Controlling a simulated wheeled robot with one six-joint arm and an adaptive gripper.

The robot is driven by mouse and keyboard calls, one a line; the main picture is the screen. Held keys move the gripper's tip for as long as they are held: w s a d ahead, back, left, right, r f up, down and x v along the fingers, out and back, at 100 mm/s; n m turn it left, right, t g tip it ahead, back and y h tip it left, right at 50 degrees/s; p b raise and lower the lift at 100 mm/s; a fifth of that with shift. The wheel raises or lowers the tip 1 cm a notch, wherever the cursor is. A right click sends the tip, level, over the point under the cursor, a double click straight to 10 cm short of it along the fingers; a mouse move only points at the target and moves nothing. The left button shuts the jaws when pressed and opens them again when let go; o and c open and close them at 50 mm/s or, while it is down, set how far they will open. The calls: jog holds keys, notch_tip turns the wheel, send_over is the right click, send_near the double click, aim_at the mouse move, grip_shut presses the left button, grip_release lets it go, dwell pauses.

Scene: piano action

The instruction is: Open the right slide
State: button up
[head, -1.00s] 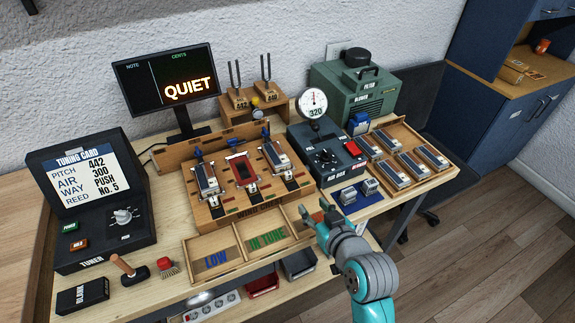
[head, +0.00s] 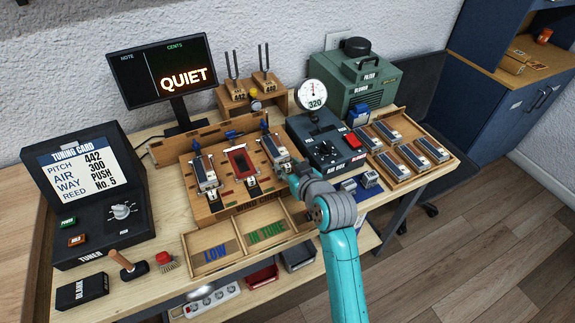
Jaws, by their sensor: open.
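The wooden wind chest (head: 222,208) stands mid-bench with three bays side by side. The right bay holds a silver-topped reed block (head: 272,148), with a blue knob (head: 264,126) behind it. At each bay's front is a small metal tab; the left one (head: 212,196) and middle one (head: 251,182) show. The right bay's tab is mostly hidden by my gripper (head: 287,171). My gripper is open at the right bay's front end. I cannot tell whether it touches the tab, nor the right slide's position.
A black air box (head: 325,150) with a round gauge (head: 312,94) stands close to the right of the chest. A tray (head: 452,160) of several reed blocks lies further right. The LOW and IN TUNE bins (head: 188,240) lie in front. The display (head: 160,82) reads QUIET.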

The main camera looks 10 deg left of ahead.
aim_at(289, 171)
jog(key=shift+w+a+f, duration=0.2)
jog(key=shift+w+a, duration=0.15)
jog(key=shift+w, duration=0.05)
grip_shut()
jog(key=shift+s+d, duration=0.55)
jog(key=shift+s, duration=0.25)
jog(key=shift+s+d, duration=0.55)
jog(key=shift+s, duration=0.25)
jog(key=shift+f, duration=0.1)
grip_release()
jog(key=shift+d, duration=0.1)
jog(key=v, duration=1.2)
